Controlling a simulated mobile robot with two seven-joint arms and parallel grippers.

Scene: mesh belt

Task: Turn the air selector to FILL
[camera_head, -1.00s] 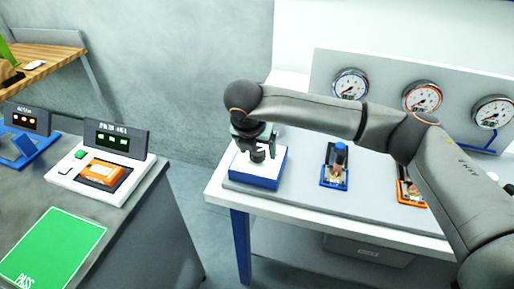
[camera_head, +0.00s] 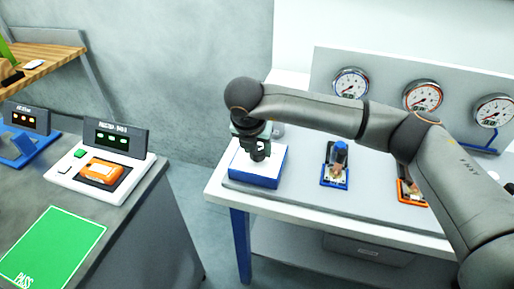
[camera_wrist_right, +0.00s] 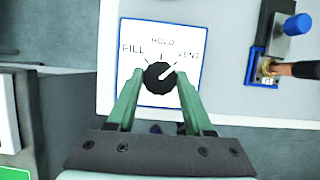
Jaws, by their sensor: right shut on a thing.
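The air selector is a blue box with a white top (camera_head: 243,165) at the left end of the white bench. In the right wrist view its white plate (camera_wrist_right: 135,28) carries the words FILL on the left, HOLD at the top and VENT on the right. The black knob (camera_wrist_right: 158,82) has a white pointer line aimed up and right, at VENT. My right gripper (camera_head: 257,152) points down over the box, and its green fingers (camera_wrist_right: 160,74) are shut on the knob from both sides. My left gripper is not in view.
A blue-framed fitting (camera_head: 336,172) and an orange-framed fitting (camera_head: 408,190) stand to the right on the bench. Three gauges (camera_head: 422,96) are on the back panel. A grey counter at left holds a tester with an orange device (camera_head: 102,171) and a green PASS mat (camera_head: 52,247).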

